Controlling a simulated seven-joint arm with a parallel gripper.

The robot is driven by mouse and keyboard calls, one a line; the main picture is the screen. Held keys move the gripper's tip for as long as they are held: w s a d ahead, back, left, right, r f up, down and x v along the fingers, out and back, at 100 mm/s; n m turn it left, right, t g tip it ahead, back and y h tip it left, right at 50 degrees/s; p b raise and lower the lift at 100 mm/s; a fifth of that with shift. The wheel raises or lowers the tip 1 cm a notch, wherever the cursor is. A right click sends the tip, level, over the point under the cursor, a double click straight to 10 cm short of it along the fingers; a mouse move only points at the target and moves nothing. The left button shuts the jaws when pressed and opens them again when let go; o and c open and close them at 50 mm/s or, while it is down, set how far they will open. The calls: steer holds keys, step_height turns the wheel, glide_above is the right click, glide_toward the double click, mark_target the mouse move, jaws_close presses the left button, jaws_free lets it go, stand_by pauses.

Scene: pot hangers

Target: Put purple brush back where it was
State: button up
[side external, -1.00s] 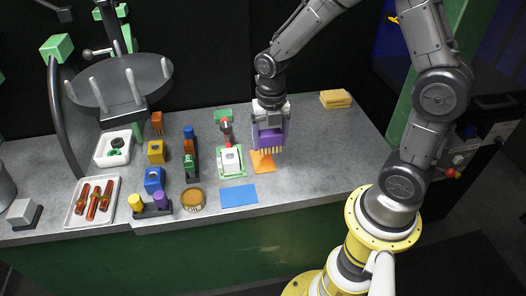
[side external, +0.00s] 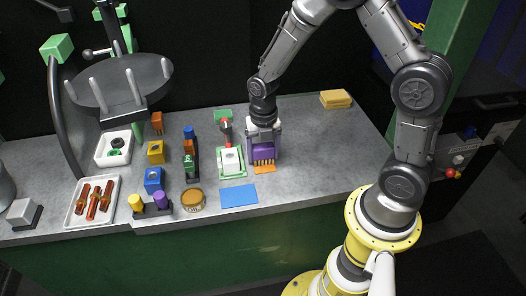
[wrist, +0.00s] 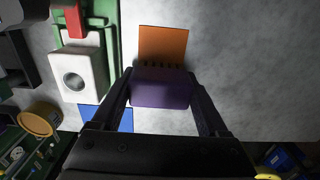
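My gripper (side external: 264,148) is shut on the purple brush (side external: 263,153), with a finger on each side of its block.
A white block with a hole on a green base (side external: 232,160) stands close to the left of the brush. A blue sheet (side external: 239,194) lies in front. The counter is clear to the right, except for yellow sponges (side external: 336,99).

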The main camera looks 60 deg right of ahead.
mark_target(263, 146)
steer(key=o, duration=0.3)
steer(key=shift+o, duration=0.2)
step_height(263, 146, up, 11)
steer(key=shift+a+r, duration=0.1)
steer(key=shift+r, duration=0.1)
steer(key=shift+s+r, duration=0.1)
steer(key=shift+r, duration=0.45)
steer(key=s+a+r+m+t, duration=0.1)
steer(key=s+r+m+t, duration=0.1)
steer(key=s+r+m, duration=0.3)
steer(key=s+a+r+m+t, duration=0.1)
steer(key=s+r+m+t, duration=0.2)
steer(key=s+m, duration=1)
steer(key=shift+a+r+m, duration=0.3)
steer(key=shift+r+m, duration=0.95)
steer(key=shift+m, duration=3.25)
